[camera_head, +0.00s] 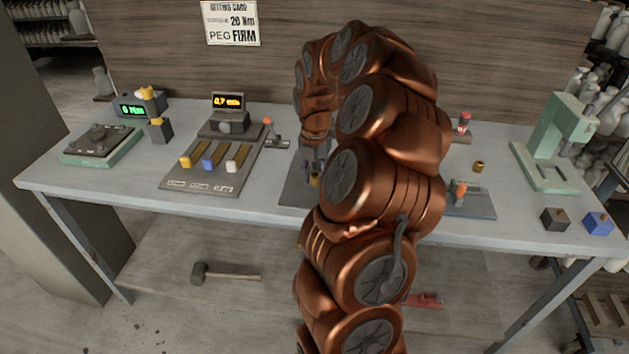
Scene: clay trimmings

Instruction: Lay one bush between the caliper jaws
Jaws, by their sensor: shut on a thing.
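My gripper (314,158) points down over a dark plate (292,190) at the middle of the table. It is shut on a small brass-coloured piece, seemingly a bush (314,181), low over the plate; whether it touches the plate I cannot tell. Another brass bush (477,167) stands on the table right of my arm. A readout (228,101) with orange digits in mm stands at the back left. The caliper jaws cannot be made out clearly; my arm hides much of the middle of the table.
A board (200,185) with yellow, blue and white knobs lies to the left. A green-based device (100,145) is at the far left. A green press (552,145) stands at the right, with black (555,219) and blue (598,223) blocks before it.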

